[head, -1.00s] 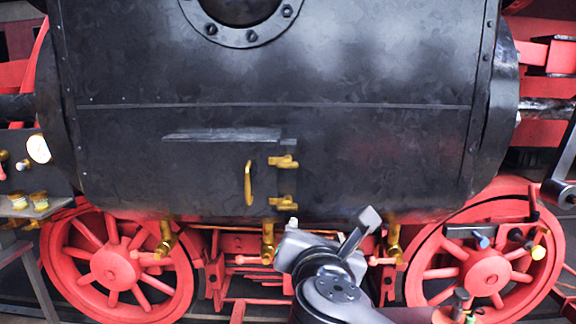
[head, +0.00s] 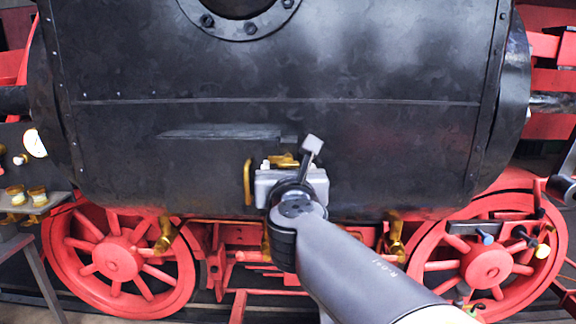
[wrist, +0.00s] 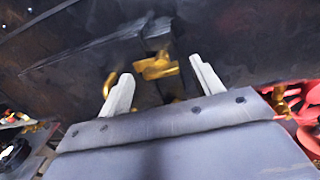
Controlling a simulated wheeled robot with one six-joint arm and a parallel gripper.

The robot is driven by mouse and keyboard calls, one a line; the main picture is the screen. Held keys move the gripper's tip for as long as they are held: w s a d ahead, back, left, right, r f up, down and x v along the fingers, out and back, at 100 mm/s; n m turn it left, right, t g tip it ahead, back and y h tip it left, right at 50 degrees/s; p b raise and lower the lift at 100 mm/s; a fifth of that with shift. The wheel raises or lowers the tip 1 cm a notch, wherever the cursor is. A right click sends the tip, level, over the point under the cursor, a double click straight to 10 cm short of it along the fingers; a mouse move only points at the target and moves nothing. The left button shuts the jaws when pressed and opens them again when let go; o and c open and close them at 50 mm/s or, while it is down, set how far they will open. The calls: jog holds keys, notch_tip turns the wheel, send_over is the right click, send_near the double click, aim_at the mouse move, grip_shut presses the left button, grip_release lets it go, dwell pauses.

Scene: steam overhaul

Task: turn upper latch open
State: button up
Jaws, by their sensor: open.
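The upper latch (head: 284,160) is a small brass piece on the black boiler side, just above my gripper in the head view. In the wrist view the upper latch (wrist: 157,67) shows between and slightly beyond the two pale fingertips. My gripper (wrist: 162,69) is open and empty, its fingers spread to either side of the latch. I cannot tell whether they touch it. In the head view my gripper (head: 286,166) covers the lower latch. A bit of the lower latch (wrist: 176,99) shows between the fingers in the wrist view.
A brass handle (head: 247,182) stands upright just left of my gripper; it also shows near the left finger in the wrist view (wrist: 109,85). A dark ledge (head: 222,133) runs above the latch. Red wheels (head: 117,261) and brass valves (head: 166,235) lie below the boiler.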

jog(key=shift+w, duration=0.5)
jog(key=shift+c, duration=0.4)
jog(key=c, duration=0.9)
